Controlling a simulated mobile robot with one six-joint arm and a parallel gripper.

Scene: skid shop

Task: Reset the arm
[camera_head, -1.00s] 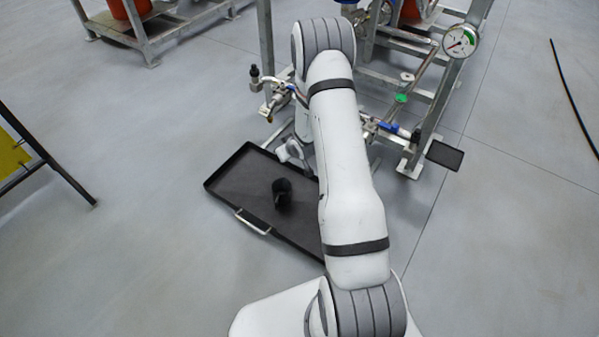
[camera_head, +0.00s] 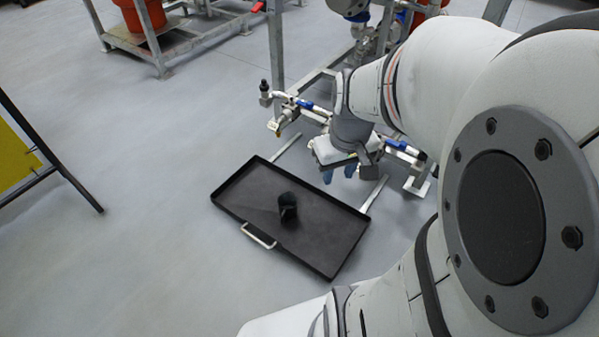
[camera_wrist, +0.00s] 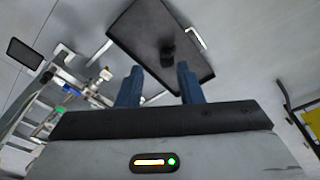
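My gripper (camera_head: 340,175) is near the middle of the head view, at the end of my white arm and above the far right side of a black tray. In the wrist view its two blue fingers (camera_wrist: 158,85) stand apart with nothing between them, and the floor and tray show beyond. My arm's large joint fills the right of the head view.
The black tray (camera_head: 325,253) with a silver handle holds a black cylindrical object (camera_head: 287,208); the tray also shows in the wrist view (camera_wrist: 135,35). A metal pipe frame with valves (camera_head: 277,60) stands behind. A yellow panel (camera_head: 14,158) is at left. Floor between is clear.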

